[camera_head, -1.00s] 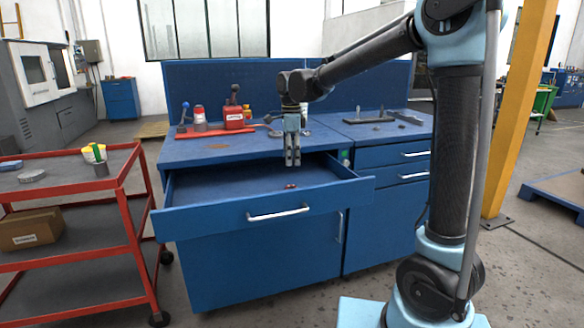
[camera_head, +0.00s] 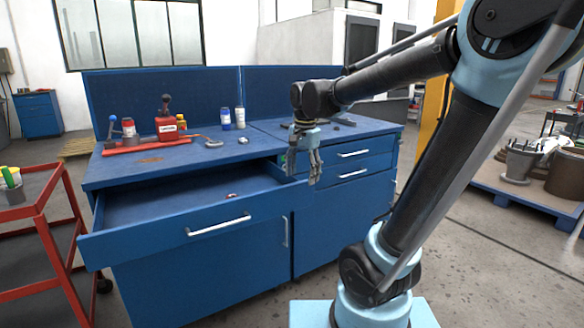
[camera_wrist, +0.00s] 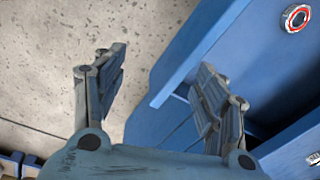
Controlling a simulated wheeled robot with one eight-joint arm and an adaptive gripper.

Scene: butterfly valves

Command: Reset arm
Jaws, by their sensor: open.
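My gripper (camera_head: 315,176) hangs with its fingers pointing down in front of the workbench, by the right front corner of the open blue drawer (camera_head: 160,236). In the wrist view my gripper (camera_wrist: 163,75) has its two fingers spread apart with nothing between them. Concrete floor and the blue bench edge show behind the fingers. A small red item (camera_head: 232,196) lies inside the drawer, apart from the gripper.
A blue workbench (camera_head: 250,155) carries a red can (camera_head: 167,128), bottles and tools. A red cart (camera_head: 45,215) stands at the left. A blue pallet (camera_head: 515,201) with metal parts is at the right. Floor between bench and pallet is clear.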

